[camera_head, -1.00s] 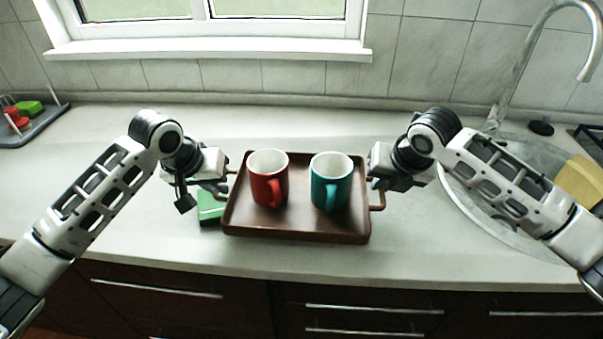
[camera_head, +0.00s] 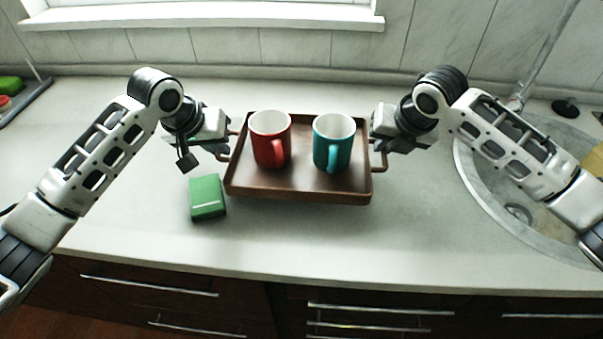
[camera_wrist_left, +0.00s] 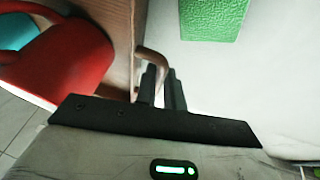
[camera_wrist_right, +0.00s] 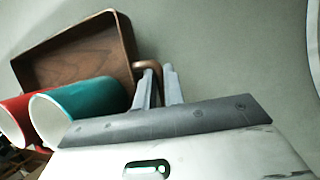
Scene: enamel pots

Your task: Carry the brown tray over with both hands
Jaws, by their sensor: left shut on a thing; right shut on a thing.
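The brown tray (camera_head: 300,186) is in the middle of the head view, about level, with a handle on each short side. A red mug (camera_head: 268,143) and a teal mug (camera_head: 331,147) stand upright on it, side by side. My left gripper (camera_head: 225,148) is shut on the left handle, which shows between its fingers in the left wrist view (camera_wrist_left: 147,57). My right gripper (camera_head: 378,150) is shut on the right handle, also seen in the right wrist view (camera_wrist_right: 152,65). I cannot tell how far the tray is above the counter.
A green box (camera_head: 207,197) lies on the counter (camera_head: 300,237), in front of the tray's left end and apart from it. A round sink (camera_head: 480,190) with a tap is at the right. A grey rack (camera_head: 30,95) is at the far left. The counter's front strip is clear.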

